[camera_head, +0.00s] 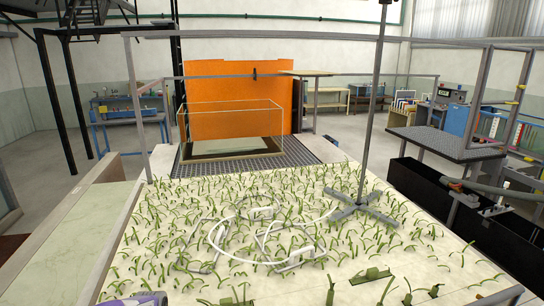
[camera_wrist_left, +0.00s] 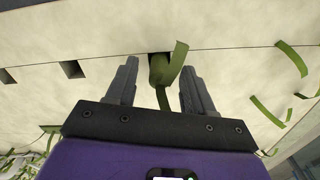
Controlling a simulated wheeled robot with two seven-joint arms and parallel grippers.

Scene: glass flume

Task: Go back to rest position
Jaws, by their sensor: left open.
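My left gripper (camera_wrist_left: 158,88) is open in the left wrist view, its two dark fingers apart. A green plant (camera_wrist_left: 160,70) with strap-like leaves stands between the fingers, at a dark square hole in the pale bed. I cannot tell whether the fingers touch it. In the head view only a purple part of my left arm (camera_head: 138,300) shows at the bottom left edge; its fingers are out of frame there. My right gripper is not in view.
The pale flume bed (camera_head: 170,260) carries many thin green plants. A grey stand with a tall pole (camera_head: 363,205) and white looped tubing (camera_head: 222,245) are on it. Two empty square holes (camera_wrist_left: 72,69) show near the plant. A dark trough (camera_head: 440,205) runs along the right.

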